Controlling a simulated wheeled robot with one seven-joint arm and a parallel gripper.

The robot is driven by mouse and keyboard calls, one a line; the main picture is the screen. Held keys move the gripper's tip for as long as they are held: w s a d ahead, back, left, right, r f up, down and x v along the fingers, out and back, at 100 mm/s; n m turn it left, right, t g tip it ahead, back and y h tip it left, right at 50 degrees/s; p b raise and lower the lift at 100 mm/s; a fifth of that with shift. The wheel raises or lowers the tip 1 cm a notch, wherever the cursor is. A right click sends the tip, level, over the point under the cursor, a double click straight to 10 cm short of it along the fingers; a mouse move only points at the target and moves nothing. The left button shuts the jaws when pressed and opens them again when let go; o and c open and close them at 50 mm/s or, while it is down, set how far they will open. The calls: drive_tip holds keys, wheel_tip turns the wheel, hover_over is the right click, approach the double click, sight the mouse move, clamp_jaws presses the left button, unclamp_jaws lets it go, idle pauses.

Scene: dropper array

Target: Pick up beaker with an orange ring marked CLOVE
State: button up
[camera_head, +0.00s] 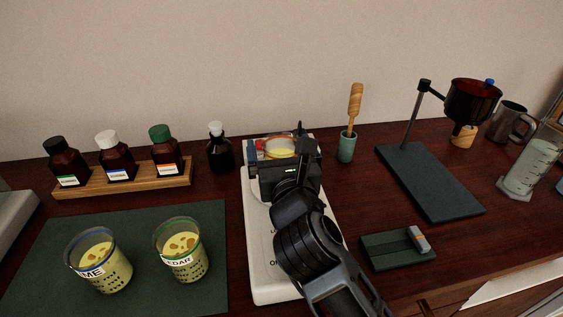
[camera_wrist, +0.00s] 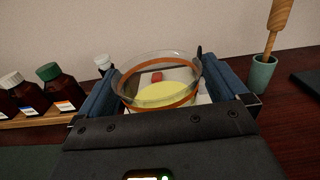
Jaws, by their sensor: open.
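The beaker with an orange ring (camera_wrist: 160,98) holds pale yellow liquid and stands upright, and a small red shape shows through its glass. In the head view its yellow content (camera_head: 281,142) shows behind my gripper, at the far end of a white plate device (camera_head: 262,270). No CLOVE marking can be read; the beaker's lower part is hidden. My gripper (camera_head: 284,152) is open, with one finger on each side of the beaker. In the wrist view the blue-padded fingers of my gripper (camera_wrist: 162,88) flank the glass; whether they touch it I cannot tell.
A blue-ringed beaker (camera_head: 98,263) and a green-ringed beaker (camera_head: 183,252) stand on a dark mat (camera_head: 135,217) at left. Bottles sit on a wooden rack (camera_head: 135,183), with a dark bottle (camera_head: 220,155) beside it. A green cup (camera_head: 347,148) and a stand (camera_head: 430,180) are at right.

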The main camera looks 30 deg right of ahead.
drive_tip(key=shift+w+d, duration=0.15)
drive_tip(key=shift+w, duration=0.15)
drive_tip(key=shift+c, duration=0.3)
drive_tip(key=c, duration=1.2)
drive_tip(key=shift+c, duration=0.4)
drive_tip(key=shift+r, duration=0.1)
